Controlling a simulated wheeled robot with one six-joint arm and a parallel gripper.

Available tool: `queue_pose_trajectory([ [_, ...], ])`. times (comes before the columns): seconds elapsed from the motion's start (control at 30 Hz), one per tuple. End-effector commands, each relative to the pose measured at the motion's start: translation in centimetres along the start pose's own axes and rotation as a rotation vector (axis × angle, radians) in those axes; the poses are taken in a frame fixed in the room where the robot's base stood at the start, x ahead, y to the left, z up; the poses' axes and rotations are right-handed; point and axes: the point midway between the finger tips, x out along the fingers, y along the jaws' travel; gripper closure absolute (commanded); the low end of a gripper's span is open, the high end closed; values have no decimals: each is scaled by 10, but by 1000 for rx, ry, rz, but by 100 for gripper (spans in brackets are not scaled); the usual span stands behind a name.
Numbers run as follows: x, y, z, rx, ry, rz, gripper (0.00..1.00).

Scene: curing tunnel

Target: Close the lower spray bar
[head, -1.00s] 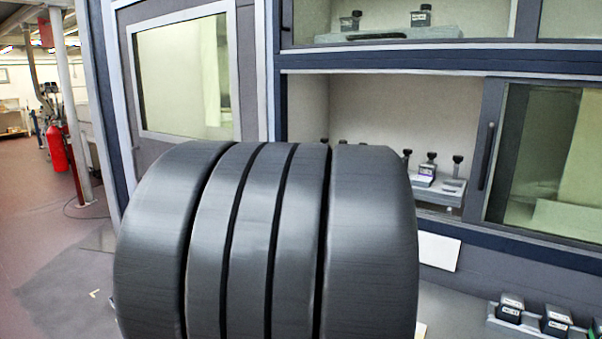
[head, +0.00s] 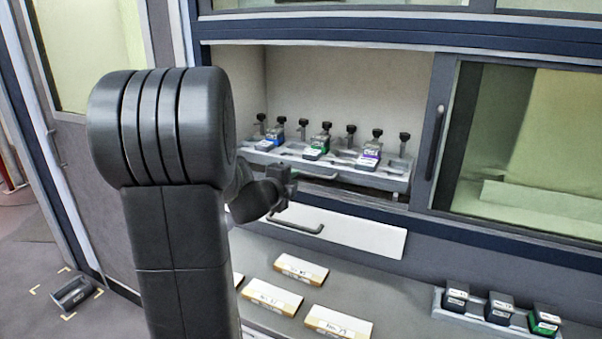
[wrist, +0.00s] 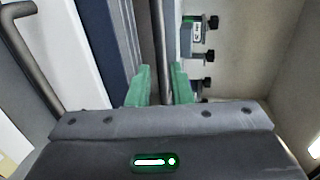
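No part is marked as the lower spray bar. In the lower opening, a grey rack (head: 380,177) carries blue, green and purple-labelled bottles under several black-knobbed clamps. It also shows at the right of the wrist view (wrist: 187,42). My gripper (head: 284,188) is at the rack's front left in the head view. In the wrist view, the green fingers of my gripper (wrist: 158,86) are apart. A dark grey bar (wrist: 159,40) runs along the gap between them; I cannot tell whether they touch it. My arm hides the rack's left surroundings.
A white panel (head: 355,233) with a dark handle (head: 297,226) is below the opening. A sliding glass door (head: 515,145) covers the right side. Labelled boxes (head: 339,322) and a bottle rack (head: 477,318) lie on the counter. A grey bin (head: 74,294) is on the floor.

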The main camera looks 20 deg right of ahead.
Motion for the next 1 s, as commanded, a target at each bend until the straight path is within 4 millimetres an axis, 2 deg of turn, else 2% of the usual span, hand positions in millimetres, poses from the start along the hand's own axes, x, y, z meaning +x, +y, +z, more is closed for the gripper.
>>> queue_pose_trajectory([
  [0.03, 11, 0, -1, 0, 3, 1, 81],
  [0.2, 40, 0, 0, 0, 1, 1, 81],
  [0.4, 63, -1, 0, 0, -1, 0, 81],
  [0.57, 71, 0, 0, 0, -1, 0, 81],
  [0.83, 72, 0, 0, -1, -2, -1, 81],
  [0.93, 72, 0, 0, -1, -2, 0, 99],
  [1.0, 72, 0, 0, -1, -2, 0, 100],
])
